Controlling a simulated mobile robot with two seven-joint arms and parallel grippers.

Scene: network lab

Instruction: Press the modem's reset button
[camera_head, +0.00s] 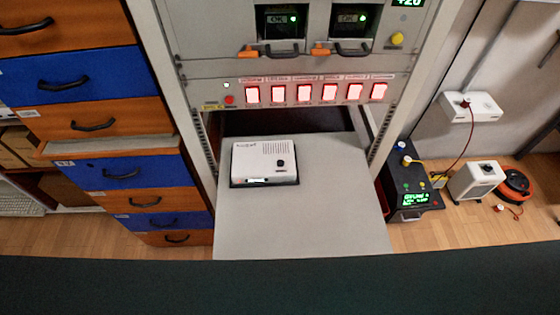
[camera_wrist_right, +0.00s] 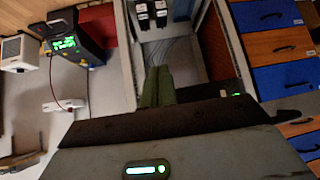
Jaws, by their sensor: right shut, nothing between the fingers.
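The modem (camera_head: 265,162) is a white box with a dark base on a pulled-out grey shelf (camera_head: 300,225) of the rack, in the head view. Its top has a vent grille and a round black button (camera_head: 281,163) toward its right side. A small lit strip shows at its front edge. My right gripper (camera_wrist_right: 158,72) shows only in the right wrist view, its two greenish fingers together with nothing between them. I cannot make out the modem in that view. My left gripper is in neither view.
Above the shelf is a rack panel with a row of lit red switches (camera_head: 303,93). Blue and orange drawers (camera_head: 122,173) stand at the left. At the right, a black device with a green display (camera_head: 412,187) and a white box (camera_head: 476,181) stand on the floor. The shelf's front half is bare.

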